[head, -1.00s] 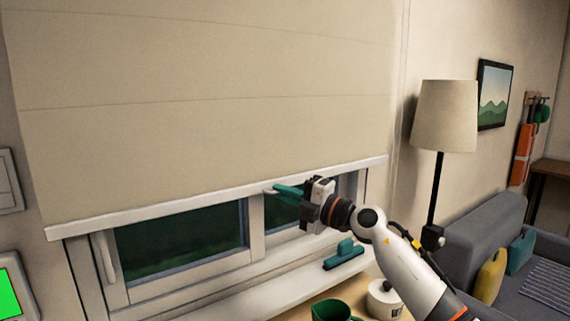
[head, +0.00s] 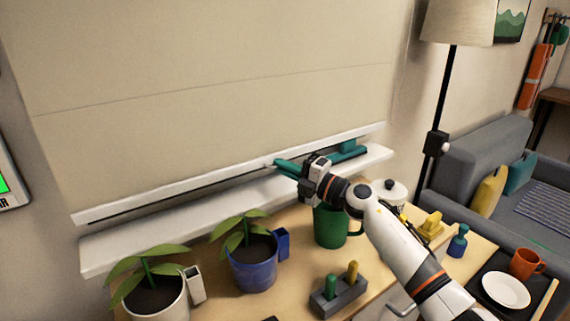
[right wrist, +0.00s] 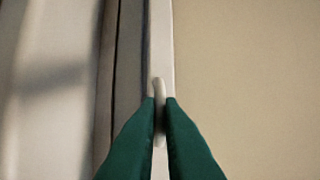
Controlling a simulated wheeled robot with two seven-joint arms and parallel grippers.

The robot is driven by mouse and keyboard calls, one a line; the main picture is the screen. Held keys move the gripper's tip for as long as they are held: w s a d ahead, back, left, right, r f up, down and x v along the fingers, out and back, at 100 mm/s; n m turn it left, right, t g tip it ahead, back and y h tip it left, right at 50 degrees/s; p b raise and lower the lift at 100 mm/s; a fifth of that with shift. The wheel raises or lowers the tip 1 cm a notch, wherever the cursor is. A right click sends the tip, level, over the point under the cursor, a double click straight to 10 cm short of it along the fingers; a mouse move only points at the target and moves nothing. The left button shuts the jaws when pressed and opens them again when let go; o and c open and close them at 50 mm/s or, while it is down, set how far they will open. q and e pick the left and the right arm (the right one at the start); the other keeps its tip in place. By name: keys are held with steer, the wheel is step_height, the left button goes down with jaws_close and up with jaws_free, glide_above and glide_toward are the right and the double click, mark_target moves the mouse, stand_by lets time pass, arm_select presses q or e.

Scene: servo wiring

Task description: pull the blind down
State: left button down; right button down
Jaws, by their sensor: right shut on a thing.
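The beige blind (head: 220,90) covers nearly the whole window in the head view, and no glass shows. Its white bottom bar (head: 170,191) hangs just above the white sill (head: 120,256), with a thin dark gap beneath it. My right gripper (head: 277,163) is at the middle of the bar. In the right wrist view its green fingers (right wrist: 160,100) are shut on a small pale pull tab (right wrist: 158,90) on the bar (right wrist: 160,50). My left gripper is not in view.
A teal squeegee-like tool (head: 350,150) lies on the sill's right end. Below are potted plants (head: 250,262), a green mug (head: 335,225) and a grey holder (head: 335,297) on the wooden counter. A floor lamp (head: 440,120) stands right.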

steer(key=shift+f, duration=0.45)
steer(key=c, duration=1.6)
jaws_free()
steer(key=shift+o, duration=0.2)
steer(key=shift+r, duration=0.1)
steer(key=shift+s+d, duration=0.1)
steer(key=shift+d, duration=0.05)
steer(key=v, duration=1.1)
steer(key=shift+s+d+b, duration=0.2)
steer(key=shift+d+b, duration=0.1)
